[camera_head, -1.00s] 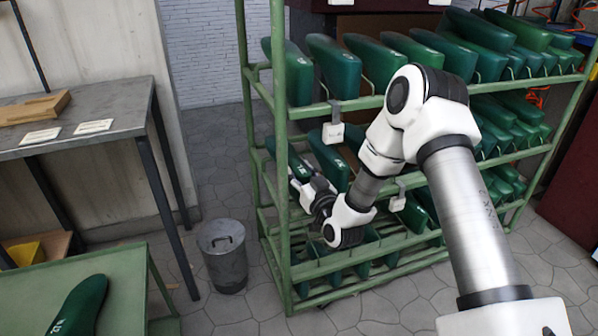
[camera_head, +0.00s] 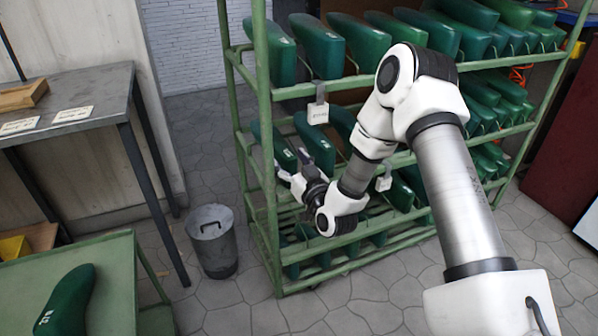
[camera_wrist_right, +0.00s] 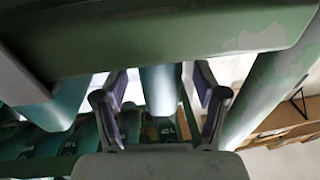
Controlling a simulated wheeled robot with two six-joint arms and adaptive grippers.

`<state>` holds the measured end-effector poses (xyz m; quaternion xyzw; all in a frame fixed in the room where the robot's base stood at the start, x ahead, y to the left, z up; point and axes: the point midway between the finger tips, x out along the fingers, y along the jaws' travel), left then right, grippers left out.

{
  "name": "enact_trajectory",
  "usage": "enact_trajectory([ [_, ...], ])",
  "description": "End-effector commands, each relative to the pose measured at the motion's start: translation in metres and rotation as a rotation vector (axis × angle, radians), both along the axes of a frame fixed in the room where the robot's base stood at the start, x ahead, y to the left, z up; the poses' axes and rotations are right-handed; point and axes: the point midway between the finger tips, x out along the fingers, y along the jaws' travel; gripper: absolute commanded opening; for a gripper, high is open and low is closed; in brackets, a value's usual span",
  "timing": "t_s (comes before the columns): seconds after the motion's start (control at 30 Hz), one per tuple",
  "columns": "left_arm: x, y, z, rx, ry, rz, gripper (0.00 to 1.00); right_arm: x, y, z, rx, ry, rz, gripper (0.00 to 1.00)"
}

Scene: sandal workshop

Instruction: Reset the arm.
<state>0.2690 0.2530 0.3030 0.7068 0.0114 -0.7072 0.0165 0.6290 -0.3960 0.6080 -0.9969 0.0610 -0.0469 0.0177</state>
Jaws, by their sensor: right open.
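My right arm reaches from the lower right across the front of the green rack (camera_head: 264,110) in the head view. My right gripper (camera_head: 292,167) is at the rack's left end, by the middle row of green shoe lasts (camera_head: 316,142). Its fingers are apart. In the right wrist view the two fingers (camera_wrist_right: 160,112) stand open, with a green last (camera_wrist_right: 161,88) showing in the gap beyond them. I see nothing gripped. A green rack bar (camera_wrist_right: 165,45) crosses close above the fingers. My left gripper is not in view.
A metal bin (camera_head: 212,242) stands on the floor left of the rack. A grey table (camera_head: 95,98) is at the left, and a green table (camera_head: 115,262) with one green last (camera_head: 66,302) is at the lower left. White tags (camera_head: 318,113) hang on the rack. Bare floor lies in front.

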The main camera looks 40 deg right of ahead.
Motion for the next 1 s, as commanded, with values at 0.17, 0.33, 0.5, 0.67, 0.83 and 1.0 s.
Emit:
enact_trajectory([
  [0.17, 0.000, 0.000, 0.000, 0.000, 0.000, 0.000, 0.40, -0.047, 0.005, -0.005, 0.007, 0.003, -0.001, 0.72],
  [0.33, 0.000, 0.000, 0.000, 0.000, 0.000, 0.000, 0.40, -0.083, 0.010, -0.009, 0.004, 0.003, -0.002, 0.72],
  [0.5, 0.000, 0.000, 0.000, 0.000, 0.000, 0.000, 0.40, -0.097, 0.012, -0.009, 0.002, -0.001, 0.000, 0.72],
  [0.67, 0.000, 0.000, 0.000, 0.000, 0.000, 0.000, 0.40, -0.097, 0.012, -0.008, 0.001, -0.002, 0.000, 0.72],
  [0.83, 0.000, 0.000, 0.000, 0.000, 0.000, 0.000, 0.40, -0.100, 0.030, -0.034, -0.029, 0.062, 0.048, 0.72],
  [1.0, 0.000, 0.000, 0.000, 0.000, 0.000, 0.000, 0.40, -0.124, 0.105, -0.128, -0.129, 0.373, 0.241, 0.72],
])
